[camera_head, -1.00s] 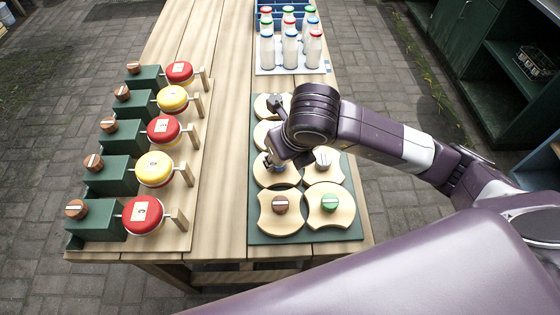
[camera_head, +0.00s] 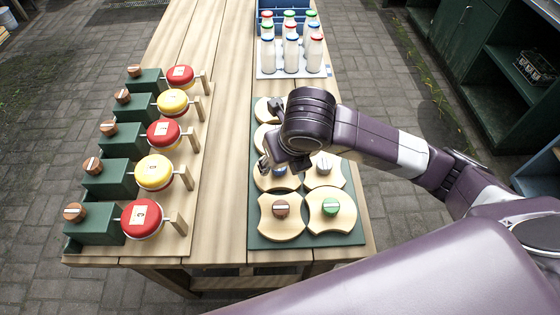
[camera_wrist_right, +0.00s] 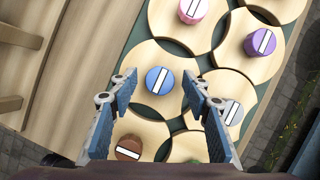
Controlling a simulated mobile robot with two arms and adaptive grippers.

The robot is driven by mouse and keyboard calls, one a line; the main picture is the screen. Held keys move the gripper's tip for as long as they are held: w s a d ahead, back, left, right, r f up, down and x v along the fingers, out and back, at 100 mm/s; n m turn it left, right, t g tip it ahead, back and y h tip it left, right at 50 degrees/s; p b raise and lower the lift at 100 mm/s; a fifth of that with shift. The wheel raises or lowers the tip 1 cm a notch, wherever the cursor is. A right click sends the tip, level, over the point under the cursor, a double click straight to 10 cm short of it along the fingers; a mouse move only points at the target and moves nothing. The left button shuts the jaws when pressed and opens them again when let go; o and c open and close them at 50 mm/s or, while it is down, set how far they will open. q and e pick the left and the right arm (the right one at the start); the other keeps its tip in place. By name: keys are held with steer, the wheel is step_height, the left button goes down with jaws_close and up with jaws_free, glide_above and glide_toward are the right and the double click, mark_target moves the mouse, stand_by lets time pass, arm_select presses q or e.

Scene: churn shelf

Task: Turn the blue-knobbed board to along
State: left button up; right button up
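The blue-knobbed board (camera_head: 276,184) is pale wood and lies on the dark green base, partly hidden by my right gripper in the head view. In the right wrist view the board (camera_wrist_right: 140,57) carries a blue knob (camera_wrist_right: 159,80) with a white stripe running nearly up and down the picture. My right gripper (camera_wrist_right: 158,82) is open, one finger on each side of the blue knob, with gaps visible on both sides. In the head view the right gripper (camera_head: 268,136) hangs over the board. How high the fingertips are is unclear. My left gripper is not in view.
Neighbouring boards carry brown (camera_head: 281,209), green (camera_head: 330,207), white-grey (camera_head: 324,165), pink (camera_wrist_right: 193,9) and purple (camera_wrist_right: 260,42) knobs, set close together. Bottles (camera_head: 291,54) stand behind. Red and yellow drums (camera_head: 155,172) line the left side. Bare tabletop (camera_head: 222,150) lies between.

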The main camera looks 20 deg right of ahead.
steer(key=shift+s+r, duration=0.1)
steer(key=v, duration=1.1)
steer(key=shift+r, duration=0.4)
steer(key=shift+s+f, duration=0.1)
steer(key=shift+s, duration=0.05)
